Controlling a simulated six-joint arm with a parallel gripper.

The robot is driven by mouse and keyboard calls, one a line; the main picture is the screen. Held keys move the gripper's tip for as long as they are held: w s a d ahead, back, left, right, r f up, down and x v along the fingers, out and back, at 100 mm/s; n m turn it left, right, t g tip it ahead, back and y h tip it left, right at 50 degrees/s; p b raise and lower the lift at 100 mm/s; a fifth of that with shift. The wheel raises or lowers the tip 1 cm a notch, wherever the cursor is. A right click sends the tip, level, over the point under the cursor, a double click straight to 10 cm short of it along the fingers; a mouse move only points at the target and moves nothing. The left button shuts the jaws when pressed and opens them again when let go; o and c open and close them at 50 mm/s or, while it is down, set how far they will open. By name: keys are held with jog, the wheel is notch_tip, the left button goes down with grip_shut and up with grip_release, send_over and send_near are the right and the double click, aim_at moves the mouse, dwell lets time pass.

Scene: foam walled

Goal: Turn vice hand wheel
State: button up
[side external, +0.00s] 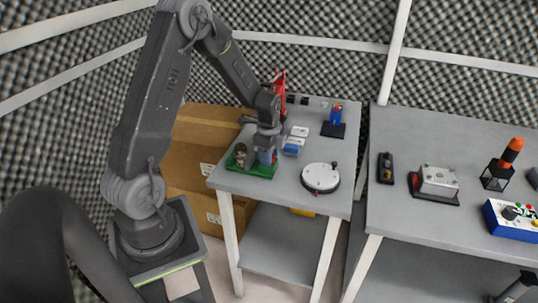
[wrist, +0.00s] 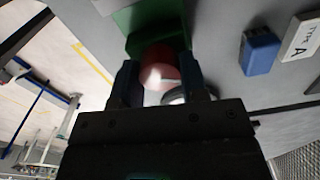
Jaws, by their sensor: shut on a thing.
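A green base (side external: 249,165) stands on the front left corner of the grey table. A brownish part (side external: 241,150) sits on it. My gripper (side external: 265,157) is low over the right part of this base. In the wrist view, my gripper (wrist: 160,82) is shut on a round red part (wrist: 160,68) with a pale face. It looks like the hand wheel of the vice. The fingers lie on either side of it. The green base (wrist: 150,28) shows just beyond it. In the side view, the gripper hides the red part.
A blue block (side external: 291,149) lies close right of my gripper. A white round device (side external: 320,177) sits right of that. A tall red object (side external: 280,92) stands behind my wrist. A second table (side external: 400,215) with several devices is at right.

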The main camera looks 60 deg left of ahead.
jog(key=shift+m, duration=0.6)
jog(key=o, duration=0.9)
jog(key=shift+o, duration=0.2)
jog(key=shift+r, duration=0.15)
notch_tip(320, 180, up, 14)
jog(key=shift+f, duration=0.2)
